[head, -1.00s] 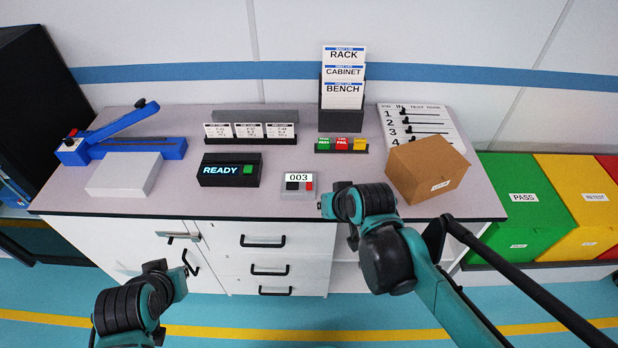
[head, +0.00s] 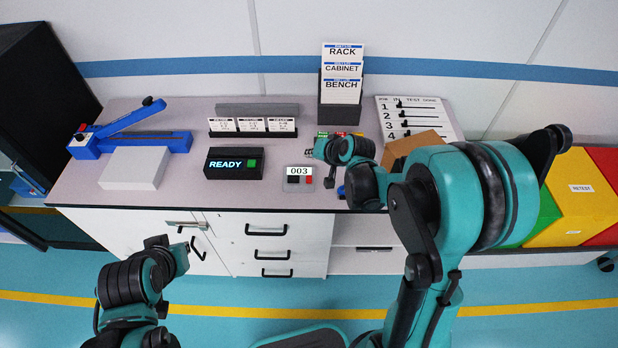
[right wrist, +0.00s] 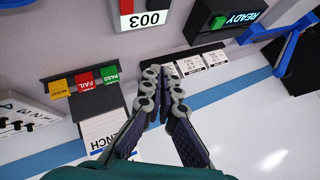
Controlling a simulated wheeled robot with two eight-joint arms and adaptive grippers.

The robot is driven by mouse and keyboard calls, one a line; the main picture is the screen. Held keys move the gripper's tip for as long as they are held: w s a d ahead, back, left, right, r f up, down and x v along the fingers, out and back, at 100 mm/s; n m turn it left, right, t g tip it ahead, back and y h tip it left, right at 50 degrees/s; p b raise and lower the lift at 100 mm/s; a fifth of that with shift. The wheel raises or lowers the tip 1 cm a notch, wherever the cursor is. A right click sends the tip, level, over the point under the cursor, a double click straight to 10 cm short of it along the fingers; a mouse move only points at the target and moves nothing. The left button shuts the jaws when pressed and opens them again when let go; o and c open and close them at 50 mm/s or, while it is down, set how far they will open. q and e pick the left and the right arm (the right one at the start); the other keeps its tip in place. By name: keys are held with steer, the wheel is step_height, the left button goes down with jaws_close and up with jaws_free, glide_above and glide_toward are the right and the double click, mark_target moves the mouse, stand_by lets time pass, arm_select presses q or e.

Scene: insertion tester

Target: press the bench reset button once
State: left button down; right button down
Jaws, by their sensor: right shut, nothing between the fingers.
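The small grey counter (head: 299,187) reads 003 and has a black button (head: 293,180) and a red button (head: 308,180). No reset label is readable. In the right wrist view the counter (right wrist: 150,28) is cut by the top edge, with its red button (right wrist: 127,7) showing. The black READY box (head: 222,172) has a green button (head: 252,163). My right gripper (head: 309,153) is shut and empty, just behind the counter and apart from it; its fingers (right wrist: 163,78) are close together in the right wrist view. My left gripper (head: 183,248) is low in front of the cabinet, its jaws unclear.
Coloured tags (right wrist: 85,80) and a card holder (head: 341,118) stand close behind the right gripper. A cardboard box (head: 405,146) is partly hidden by my right arm. A white block (head: 133,170) and blue sealer (head: 180,143) are at left. The bench front edge is clear.

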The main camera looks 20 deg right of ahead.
mark_target(311, 180)
steer(key=shift+f, duration=0.15)
step_height(311, 180, down, 9)
steer(key=b, duration=0.7)
steer(key=shift+r, duration=0.2)
stand_by(0.9)
steer(key=shift+f+b, duration=0.35)
steer(key=shift+b, duration=0.1)
steer(key=shift+f+b, duration=0.45)
stand_by(0.5)
steer(key=shift+r, duration=0.1)
steer(key=shift+r+p, duration=0.7)
steer(key=shift+r, duration=0.1)
